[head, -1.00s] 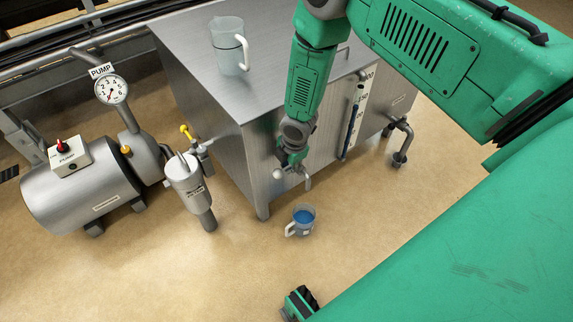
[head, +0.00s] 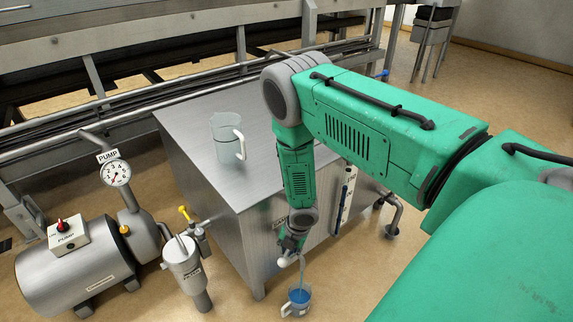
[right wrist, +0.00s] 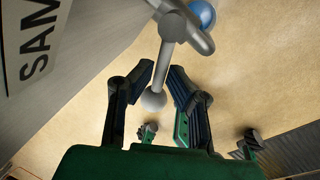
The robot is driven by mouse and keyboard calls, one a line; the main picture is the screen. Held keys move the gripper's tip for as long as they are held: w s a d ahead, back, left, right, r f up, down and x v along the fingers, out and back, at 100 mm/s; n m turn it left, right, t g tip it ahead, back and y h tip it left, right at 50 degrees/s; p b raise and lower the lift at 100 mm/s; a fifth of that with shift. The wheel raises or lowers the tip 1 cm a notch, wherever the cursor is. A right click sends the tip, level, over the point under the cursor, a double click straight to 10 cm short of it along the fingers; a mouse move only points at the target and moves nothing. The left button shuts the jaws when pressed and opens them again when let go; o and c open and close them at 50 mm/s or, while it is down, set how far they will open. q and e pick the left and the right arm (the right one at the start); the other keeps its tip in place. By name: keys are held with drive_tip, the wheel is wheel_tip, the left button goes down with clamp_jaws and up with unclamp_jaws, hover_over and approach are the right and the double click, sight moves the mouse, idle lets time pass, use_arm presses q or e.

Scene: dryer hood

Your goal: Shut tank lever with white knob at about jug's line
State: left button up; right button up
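The steel tank (head: 215,178) has a tap spout (head: 302,262) low on its front. A small jug (head: 297,301) with blue liquid stands on the floor below it; its line cannot be made out. The lever's white knob (head: 284,262) is at my right gripper (head: 290,248). In the right wrist view, the white knob (right wrist: 153,101) on its grey lever (right wrist: 166,60) sits between the spread fingers of my right gripper (right wrist: 160,92), with visible gaps. Blue of the jug (right wrist: 202,13) shows beyond the tap. My left gripper is not identifiable in view.
A clear jug (head: 228,137) stands on the tank top. The pump (head: 75,270), its gauge (head: 117,173) and a filter canister (head: 184,265) with a yellow-handled valve (head: 184,212) stand to the left. A level gauge (head: 343,198) is on the tank front. Rails and pipes run behind.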

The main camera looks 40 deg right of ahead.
drive_tip(key=shift+o, duration=0.7)
wheel_tip(320, 180, up, 12)
drive_tip(key=s+d, duration=0.1)
drive_tip(key=s, duration=0.1)
drive_tip(key=shift+f, duration=0.2)
